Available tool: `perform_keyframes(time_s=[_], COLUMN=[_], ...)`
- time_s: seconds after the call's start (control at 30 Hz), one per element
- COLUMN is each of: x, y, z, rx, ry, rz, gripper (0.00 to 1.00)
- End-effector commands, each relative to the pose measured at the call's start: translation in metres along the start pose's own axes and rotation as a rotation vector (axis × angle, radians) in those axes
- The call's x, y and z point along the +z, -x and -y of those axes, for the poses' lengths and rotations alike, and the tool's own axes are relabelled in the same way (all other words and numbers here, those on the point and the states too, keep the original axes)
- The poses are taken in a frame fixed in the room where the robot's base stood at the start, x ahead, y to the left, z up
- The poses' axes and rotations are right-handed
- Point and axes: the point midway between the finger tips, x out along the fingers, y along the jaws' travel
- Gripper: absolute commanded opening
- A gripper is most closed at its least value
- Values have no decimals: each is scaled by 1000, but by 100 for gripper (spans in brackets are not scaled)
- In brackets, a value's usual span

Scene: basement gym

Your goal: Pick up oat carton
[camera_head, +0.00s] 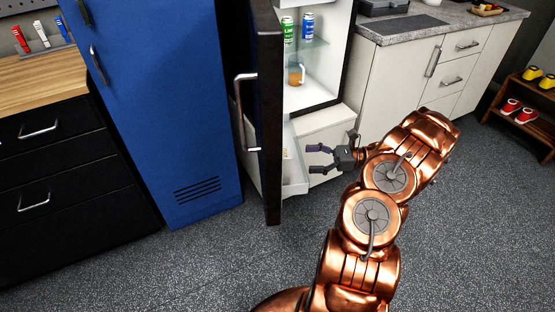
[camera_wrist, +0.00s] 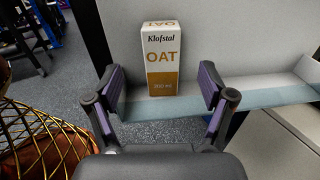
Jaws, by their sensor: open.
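The oat carton (camera_wrist: 161,58) is white and tan-orange and reads "Klofstal OAT". In the wrist view it stands upright on the inner side of the open fridge door, in a door shelf (camera_wrist: 262,98) with a clear front edge. In the head view only a small pale part of the carton (camera_head: 285,153) seems to show beside the door. My gripper (camera_head: 313,159) is open, its fingers pointing left toward the door shelf. In the wrist view my gripper (camera_wrist: 165,88) has its two fingers apart, either side of the carton's lower part, with nothing held.
The dark fridge door (camera_head: 270,120) stands open, its edge close to my gripper. Green and blue cans (camera_head: 288,29) and an amber jug (camera_head: 296,74) are inside the fridge. A blue locker (camera_head: 165,90) is at left. White cabinets (camera_head: 410,80) stand right; the floor in front is clear.

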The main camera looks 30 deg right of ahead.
Motion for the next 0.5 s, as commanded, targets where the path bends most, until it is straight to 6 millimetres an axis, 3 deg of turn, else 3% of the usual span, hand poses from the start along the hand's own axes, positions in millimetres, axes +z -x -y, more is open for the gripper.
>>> perform_keyframes(time_s=[0.37, 0.5], x=[-1, -3], y=[-31, -52], z=[0, 1], rx=[1, 1], ry=[-1, -3], rz=[1, 1], gripper=[81, 81])
